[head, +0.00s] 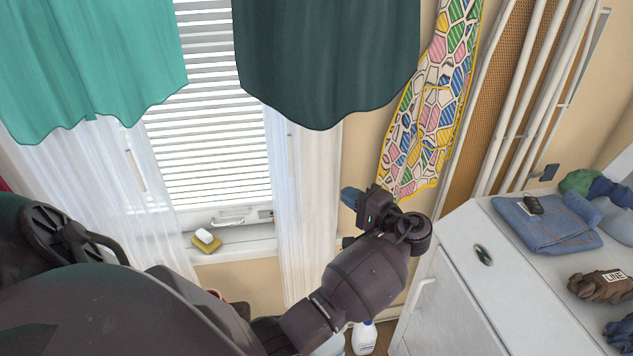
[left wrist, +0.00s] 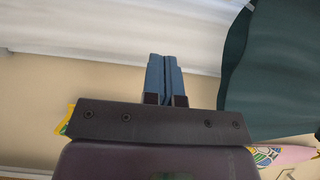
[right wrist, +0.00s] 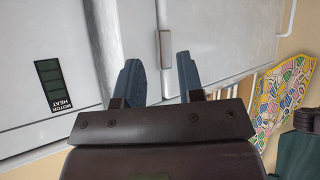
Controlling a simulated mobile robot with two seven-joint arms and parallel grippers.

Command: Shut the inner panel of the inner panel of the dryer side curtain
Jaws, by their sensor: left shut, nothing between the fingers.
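The white sheer inner panel (head: 308,200) hangs at the right side of the window, on the dryer side, gathered into a narrow strip. A dark green outer panel (head: 325,60) covers its top. My left gripper (head: 350,197) is just right of the sheer panel's edge, below the green hem. In the left wrist view its blue fingers (left wrist: 163,75) are together and empty, pointing toward white fabric (left wrist: 100,30); whether they touch it is unclear. The green panel (left wrist: 270,75) is to their right. My right gripper (right wrist: 160,82) is open and empty in front of a white appliance (right wrist: 130,45).
The window blinds (head: 205,110) are exposed between the panels. A yellow sponge (head: 207,238) lies on the sill. A patterned ironing board cover (head: 432,110) hangs to the right. The white dryer (head: 455,290) at right carries folded jeans (head: 545,222) and other clothes.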

